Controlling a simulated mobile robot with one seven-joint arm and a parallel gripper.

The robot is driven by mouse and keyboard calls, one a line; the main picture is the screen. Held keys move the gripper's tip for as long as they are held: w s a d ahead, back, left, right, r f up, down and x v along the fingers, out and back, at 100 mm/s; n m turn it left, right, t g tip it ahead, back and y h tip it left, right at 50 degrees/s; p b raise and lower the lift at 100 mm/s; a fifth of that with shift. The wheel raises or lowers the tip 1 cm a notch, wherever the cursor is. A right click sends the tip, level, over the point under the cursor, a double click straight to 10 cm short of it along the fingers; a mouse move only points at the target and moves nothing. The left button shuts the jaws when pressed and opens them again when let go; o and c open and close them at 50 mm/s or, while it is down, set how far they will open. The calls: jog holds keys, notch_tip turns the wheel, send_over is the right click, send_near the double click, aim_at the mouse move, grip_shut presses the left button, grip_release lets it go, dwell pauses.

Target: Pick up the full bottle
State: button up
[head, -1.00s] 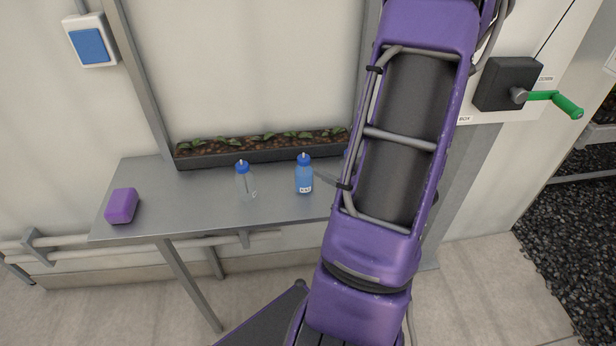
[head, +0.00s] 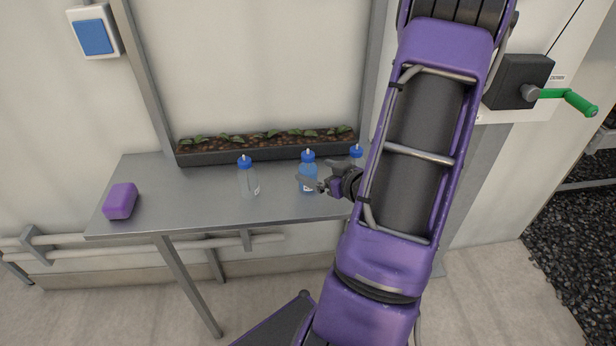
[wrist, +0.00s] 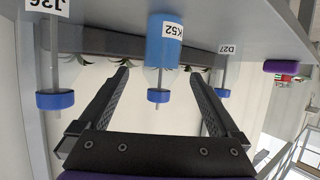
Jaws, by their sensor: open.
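A bottle with blue liquid filling most of it and a blue cap (head: 308,172) stands upright mid-table; its label reads K52 in the wrist view (wrist: 160,42). A clear bottle (head: 247,182) stands left of it, and another blue-capped bottle (head: 356,153) is right, mostly hidden by my arm. In the inverted wrist view, clear bottles D27 (wrist: 223,72) and J36 (wrist: 54,70) flank the blue one and look empty. My gripper (wrist: 159,76) is open and empty, its fingers on either side of the blue bottle in picture; I cannot tell whether they reach around it.
The bottles stand on a narrow grey metal table (head: 200,205) against the wall. A planter trough (head: 265,153) runs behind them. A purple block (head: 120,201) lies at the left end. A green-handled crank box (head: 517,82) is on the wall at right.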

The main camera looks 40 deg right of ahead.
aim_at(302, 165)
jog(key=x, duration=0.7)
jog(key=shift+w+b, duration=0.1)
jog(key=shift+b, duration=0.3)
grip_shut()
